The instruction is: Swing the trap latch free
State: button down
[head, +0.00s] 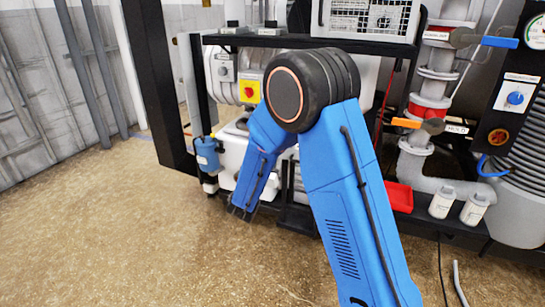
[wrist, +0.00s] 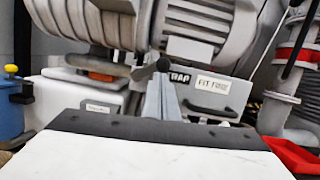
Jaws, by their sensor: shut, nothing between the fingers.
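In the wrist view, a dark latch handle with a round knob (wrist: 163,65) shows in front of the pump, left of a partly covered label reading "TRAP" (wrist: 180,78). My gripper (wrist: 160,82) has its grey fingers together, empty, with the tips at or just below the knob. I cannot tell whether they touch it. The latch's lower part is hidden behind the fingers. In the head view my gripper (head: 241,212) points down and left in front of the white pump housing, low above the floor. The latch cannot be made out there.
A "FIT FIRST" label (wrist: 212,85) and a dark handle (wrist: 210,110) are right of the fingers. A blue canister (head: 207,155) stands left of my gripper. A black frame post (head: 158,90) rises at left. Open floor lies front left.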

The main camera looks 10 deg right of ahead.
jog(key=r+n+y, duration=0.1)
jog(key=n, duration=0.2)
jog(key=r+n+y, duration=0.1)
jog(key=n, duration=0.2)
jog(key=a+r+n+y, duration=0.1)
jog(key=n, duration=0.2)
jog(key=shift+w+t, duration=0.4)
jog(key=shift+w+a+r, duration=0.1)
jog(key=shift+a+r, duration=0.05)
dwell(0.5)
